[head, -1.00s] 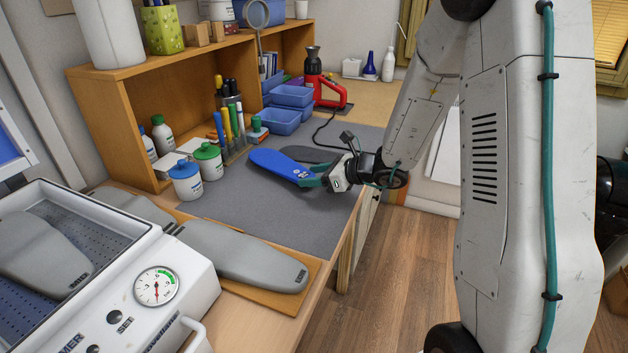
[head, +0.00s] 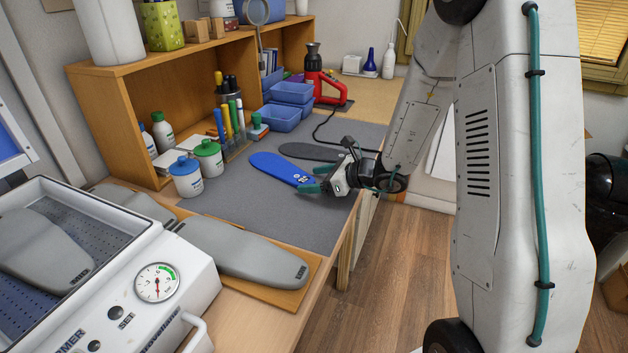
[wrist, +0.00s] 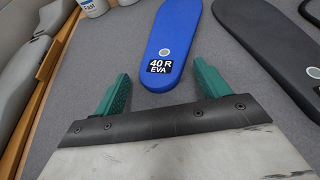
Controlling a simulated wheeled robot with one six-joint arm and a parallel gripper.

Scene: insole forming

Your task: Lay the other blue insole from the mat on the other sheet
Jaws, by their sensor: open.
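A blue insole (head: 282,168) lies on the grey mat (head: 245,208). In the wrist view the blue insole (wrist: 172,40) shows its "40 R EVA" label, its near end just ahead of my fingertips. My gripper (head: 314,179) is open and empty at that end of the insole, above the mat. The wrist view shows both green fingers of my gripper (wrist: 163,76) spread wide, with the insole's end roughly centred ahead of them. A dark grey insole-shaped piece (head: 308,151) lies beside the blue one, also in the wrist view (wrist: 275,45). I cannot pick out a sheet.
Grey foot forms (head: 245,254) lie on a wooden board at the front. A white forming machine (head: 150,325) with a gauge stands at the left. Bottles (head: 186,180), markers (head: 228,125) and blue bins (head: 282,116) line the back. The mat's middle is clear.

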